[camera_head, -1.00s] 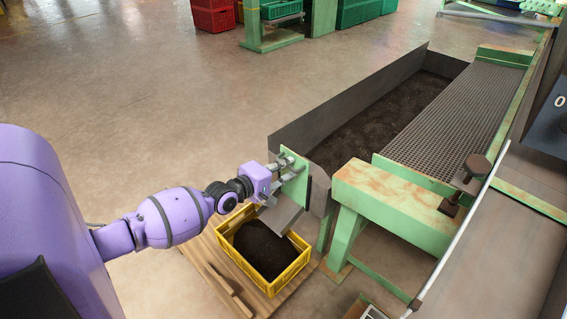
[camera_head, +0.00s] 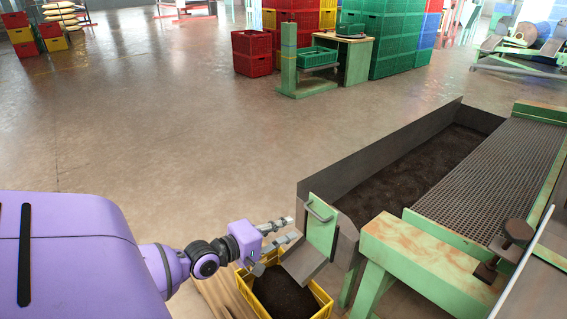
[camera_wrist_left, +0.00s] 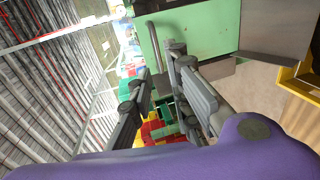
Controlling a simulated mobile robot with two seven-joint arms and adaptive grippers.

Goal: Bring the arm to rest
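My left gripper (camera_head: 290,228) is open and empty, just left of the green gate plate (camera_head: 321,228) at the end of the trough. The plate carries a grey bar handle (camera_head: 319,212), and the fingers look apart from it. In the left wrist view both fingers (camera_wrist_left: 158,85) stand apart with background showing between them, and the green plate (camera_wrist_left: 205,30) fills the top. My right gripper is in neither view.
A metal chute (camera_head: 303,262) slopes below the plate over a yellow crate (camera_head: 323,306) of dark soil. The soil-filled trough (camera_head: 345,160) and green sorter frame (camera_head: 420,250) stand right. Open floor lies left; stacked crates (camera_head: 395,45) stand at the back.

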